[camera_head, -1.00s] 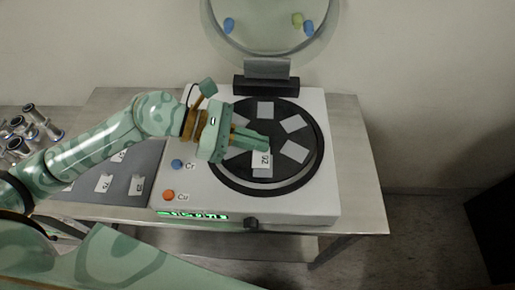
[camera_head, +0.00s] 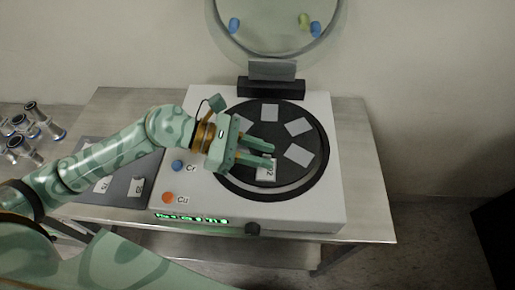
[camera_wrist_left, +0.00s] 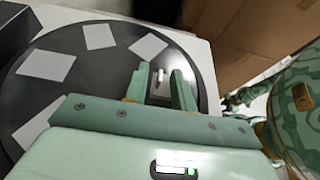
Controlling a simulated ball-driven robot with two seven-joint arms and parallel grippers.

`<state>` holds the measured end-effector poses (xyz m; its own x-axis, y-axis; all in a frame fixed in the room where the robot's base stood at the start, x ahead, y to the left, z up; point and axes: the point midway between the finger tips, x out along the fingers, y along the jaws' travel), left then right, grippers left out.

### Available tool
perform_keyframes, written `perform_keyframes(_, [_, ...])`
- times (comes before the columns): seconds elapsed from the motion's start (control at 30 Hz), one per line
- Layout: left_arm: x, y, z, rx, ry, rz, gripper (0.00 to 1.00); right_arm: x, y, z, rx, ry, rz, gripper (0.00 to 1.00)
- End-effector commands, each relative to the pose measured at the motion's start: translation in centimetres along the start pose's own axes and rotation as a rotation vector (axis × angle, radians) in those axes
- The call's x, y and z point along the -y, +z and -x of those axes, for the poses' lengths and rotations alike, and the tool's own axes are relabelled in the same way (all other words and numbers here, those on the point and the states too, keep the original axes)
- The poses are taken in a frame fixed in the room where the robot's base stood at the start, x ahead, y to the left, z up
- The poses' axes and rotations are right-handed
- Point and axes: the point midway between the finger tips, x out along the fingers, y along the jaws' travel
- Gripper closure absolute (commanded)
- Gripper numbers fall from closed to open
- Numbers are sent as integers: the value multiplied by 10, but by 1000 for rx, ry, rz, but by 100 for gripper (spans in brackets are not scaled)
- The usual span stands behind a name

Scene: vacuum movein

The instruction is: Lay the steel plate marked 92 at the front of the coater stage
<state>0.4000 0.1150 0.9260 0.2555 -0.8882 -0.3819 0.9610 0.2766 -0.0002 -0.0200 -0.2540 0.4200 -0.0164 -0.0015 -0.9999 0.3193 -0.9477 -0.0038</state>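The steel plate marked 92 (camera_head: 267,171) lies at the front of the dark round coater stage (camera_head: 276,134), its white label showing. My left gripper (camera_head: 268,154) is just above it with its fingers spread. In the left wrist view the plate (camera_wrist_left: 158,92) shows between the two parted fingers (camera_wrist_left: 162,80), and a small light tab stands on it. The fingers hide part of the plate in the head view. My right gripper is not seen.
Several other plates, such as the one (camera_head: 299,155) at the right, lie around the stage. A grey mat (camera_head: 120,188) with more labelled plates is on the left. Metal fittings (camera_head: 28,135) stand at far left. A raised glass dome (camera_head: 275,30) is behind.

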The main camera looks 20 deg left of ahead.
Motion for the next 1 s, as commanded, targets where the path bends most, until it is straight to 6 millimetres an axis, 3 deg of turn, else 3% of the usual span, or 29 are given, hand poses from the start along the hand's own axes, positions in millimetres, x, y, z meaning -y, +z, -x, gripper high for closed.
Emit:
perform_keyframes(0.23, [0, 3, 7, -2, 1, 0, 75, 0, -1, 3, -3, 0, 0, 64])
perform_keyframes(0.7, [1, 3, 106, -4, 0, 3, 75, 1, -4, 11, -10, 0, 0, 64])
perform_keyframes(1.0, [0, 3, 122, 0, 0, 0, 75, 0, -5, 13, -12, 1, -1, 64])
